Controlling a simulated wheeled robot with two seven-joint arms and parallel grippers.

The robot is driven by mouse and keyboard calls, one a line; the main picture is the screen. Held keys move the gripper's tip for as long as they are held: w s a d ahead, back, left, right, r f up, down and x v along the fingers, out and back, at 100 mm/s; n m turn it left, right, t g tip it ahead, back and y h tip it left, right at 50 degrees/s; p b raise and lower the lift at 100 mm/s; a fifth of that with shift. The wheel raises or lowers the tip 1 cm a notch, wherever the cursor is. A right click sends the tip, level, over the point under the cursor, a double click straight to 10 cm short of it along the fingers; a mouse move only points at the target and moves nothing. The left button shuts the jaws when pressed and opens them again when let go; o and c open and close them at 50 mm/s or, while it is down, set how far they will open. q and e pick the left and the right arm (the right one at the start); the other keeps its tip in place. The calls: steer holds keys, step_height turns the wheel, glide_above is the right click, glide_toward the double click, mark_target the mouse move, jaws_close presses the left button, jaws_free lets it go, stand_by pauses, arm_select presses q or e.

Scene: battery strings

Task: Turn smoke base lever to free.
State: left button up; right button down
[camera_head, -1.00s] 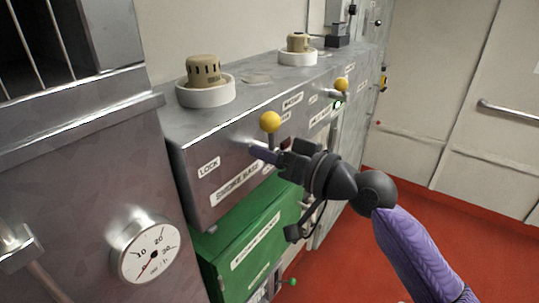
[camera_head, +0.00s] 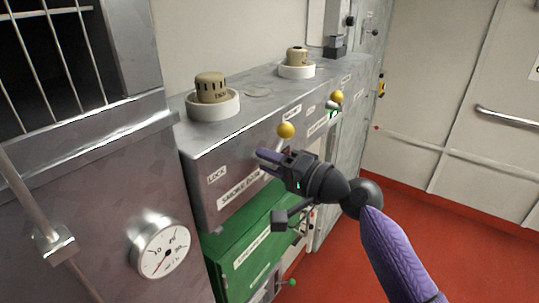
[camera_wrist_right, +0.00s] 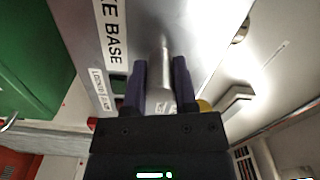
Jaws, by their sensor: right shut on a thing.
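The smoke base lever has a yellow ball knob (camera_head: 286,130) and sits on the front of the grey metal cabinet, above the "SMOKE BASE" label (camera_head: 241,188). The "LOCK" label (camera_head: 216,175) is to its left. My right gripper (camera_head: 268,157) is at the lever just below the knob. In the right wrist view its two dark fingers (camera_wrist_right: 160,80) are shut on the grey lever shaft (camera_wrist_right: 163,72). My gripper hides the lever's lower part in the head view. My left gripper is not in view.
A second yellow-knobbed lever (camera_head: 337,97) is farther along the cabinet. Round tan caps in white rings (camera_head: 213,104) stand on top. A green box (camera_head: 240,245) is below, and a dial gauge (camera_head: 161,248) is at left. Red floor (camera_head: 450,255) is clear at right.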

steer(key=shift+m, duration=0.6)
steer(key=shift+c, duration=2)
jaws_free()
steer(key=b+v, duration=0.2)
steer(key=v, duration=0.8)
steer(key=shift+b, duration=0.3)
